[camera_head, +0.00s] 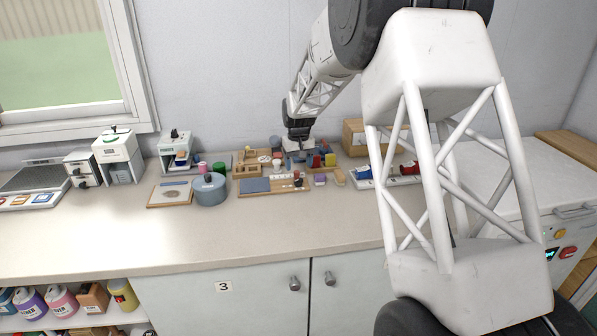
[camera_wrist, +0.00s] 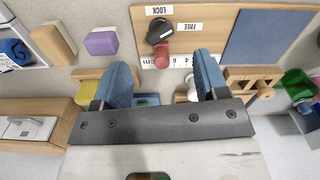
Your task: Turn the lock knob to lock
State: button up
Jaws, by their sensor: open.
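The lock knob (camera_wrist: 160,33) is black with a reddish part (camera_wrist: 163,54) beside it, on a wooden board (camera_wrist: 210,14) in the wrist view. A label LOCK (camera_wrist: 160,10) sits above the knob, and a label FREE (camera_wrist: 188,27) sits to its right. I cannot tell exactly which label the knob points to. My gripper (camera_wrist: 163,64) is open and empty, its two blue fingers apart, with the knob beyond them and between them in the picture. In the head view my gripper (camera_head: 298,152) is over the cluttered back of the counter, near the board (camera_head: 278,192).
A blue pad (camera_wrist: 258,38) lies on the board beside the knob. A purple block (camera_wrist: 101,41) and a tan block (camera_wrist: 58,43) lie to the left. A grey-blue round pot (camera_head: 209,190) stands left of the board. The counter front (camera_head: 200,238) is clear.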

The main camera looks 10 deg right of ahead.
jog(key=shift+r, duration=0.85)
jog(key=shift+s, duration=0.15)
jog(key=c, duration=0.7)
jog(key=shift+s+f+m+y, duration=0.15)
jog(key=shift+s+m+y, duration=0.25)
jog(key=shift+s+y, duration=0.1)
jog(key=c, duration=0.4)
jog(key=shift+s+d+m+t+y, duration=0.2)
jog(key=shift+s+m+t+y, duration=0.2)
jog(key=shift+s+m+y, duration=0.3)
grip_shut()
jog(key=s+d+f+m+t+y, duration=0.1)
jog(key=s+d+m+t+y, duration=0.1)
jog(key=s+d+m+t, duration=0.5)
jog(key=shift+s+d+m, duration=0.4)
jog(key=shift+s+m, duration=0.85)
jog(key=shift+m, duration=0.95)
jog(key=shift+f, duration=0.1)
